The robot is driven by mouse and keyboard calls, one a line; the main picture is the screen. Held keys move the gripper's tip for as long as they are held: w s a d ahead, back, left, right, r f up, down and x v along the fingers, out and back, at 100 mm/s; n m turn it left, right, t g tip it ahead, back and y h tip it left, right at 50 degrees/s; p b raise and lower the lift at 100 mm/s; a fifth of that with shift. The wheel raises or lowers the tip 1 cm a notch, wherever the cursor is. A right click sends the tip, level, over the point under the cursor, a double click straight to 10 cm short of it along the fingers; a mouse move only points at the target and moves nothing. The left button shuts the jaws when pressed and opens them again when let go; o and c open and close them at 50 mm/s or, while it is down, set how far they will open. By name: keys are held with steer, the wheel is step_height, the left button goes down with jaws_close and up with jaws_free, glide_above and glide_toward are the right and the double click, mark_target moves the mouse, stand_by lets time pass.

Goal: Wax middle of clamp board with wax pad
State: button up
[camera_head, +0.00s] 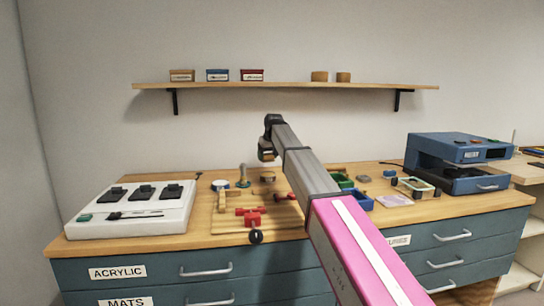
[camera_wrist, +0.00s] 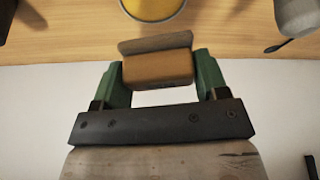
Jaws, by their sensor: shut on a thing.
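My gripper (camera_head: 267,155) is raised above the bench in the head view, over the area behind the clamp board. In the wrist view, the green fingers of my gripper (camera_wrist: 154,75) are shut on the wax pad (camera_wrist: 160,69), a brown block with a greyish layer along one side. The pad is small and partly hidden in the head view. The clamp board (camera_head: 228,226) lies on the bench below, a flat wooden board with red clamp parts (camera_head: 251,216) and a dark round knob (camera_head: 256,237) at its front. The pad is apart from the board.
A white switch box (camera_head: 140,212) stands at left and a blue machine (camera_head: 450,160) at right. A wall shelf (camera_head: 290,86) hangs above.

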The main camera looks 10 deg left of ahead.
mark_target(267, 174)
steer(key=shift+f, duration=2.75)
steer(key=shift+f, duration=0.55)
steer(key=shift+r, duration=0.1)
steer(key=shift+r, duration=3.45)
steer(key=shift+s+d, duration=0.1)
steer(key=shift+d, duration=0.05)
